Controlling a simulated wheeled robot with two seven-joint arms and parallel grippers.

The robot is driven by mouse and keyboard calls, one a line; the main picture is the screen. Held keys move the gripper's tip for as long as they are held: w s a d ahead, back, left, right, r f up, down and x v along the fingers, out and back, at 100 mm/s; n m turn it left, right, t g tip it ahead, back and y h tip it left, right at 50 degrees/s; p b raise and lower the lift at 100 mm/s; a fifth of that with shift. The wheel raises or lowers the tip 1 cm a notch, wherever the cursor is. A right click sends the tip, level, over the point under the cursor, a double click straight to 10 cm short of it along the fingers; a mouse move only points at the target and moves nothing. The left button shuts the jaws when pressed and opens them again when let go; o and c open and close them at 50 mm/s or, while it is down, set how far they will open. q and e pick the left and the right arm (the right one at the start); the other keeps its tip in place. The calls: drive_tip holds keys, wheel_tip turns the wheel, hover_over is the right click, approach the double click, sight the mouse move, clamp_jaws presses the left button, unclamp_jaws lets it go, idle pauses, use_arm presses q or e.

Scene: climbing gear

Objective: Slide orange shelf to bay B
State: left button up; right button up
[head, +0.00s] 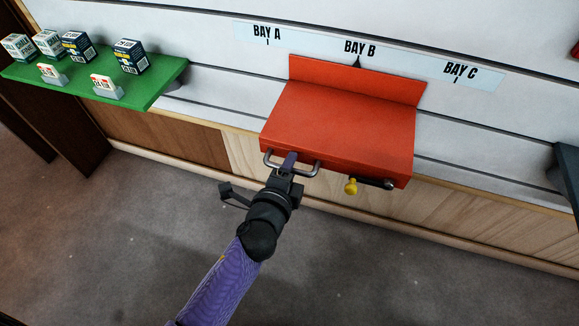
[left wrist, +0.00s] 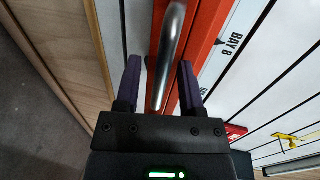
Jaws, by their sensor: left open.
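The orange shelf (head: 340,120) is mounted on the slatted wall under the label strip. The dark pointer (head: 358,62) at its back edge stands at the BAY B label (head: 360,48). A grey bar handle (head: 308,173) is on the left part of its front edge. A yellow knob (head: 351,186) and a dark lever (head: 377,182) are on the right part. My left gripper (head: 289,163) is at the handle. In the left wrist view its open fingers (left wrist: 160,68) stand on either side of the handle bar (left wrist: 168,55), with gaps visible. My right gripper is out of view.
A green shelf (head: 155,88) with several small boxes (head: 78,46) is at the left. The BAY A label (head: 267,32) and BAY C label (head: 460,72) flank BAY B. A dark shelf edge (head: 567,165) shows at the right. The wall between shelves is clear.

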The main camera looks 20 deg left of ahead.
use_arm(q)
drive_tip(key=p+v, duration=0.2)
drive_tip(key=v, duration=0.8)
drive_tip(key=shift+p, duration=0.4)
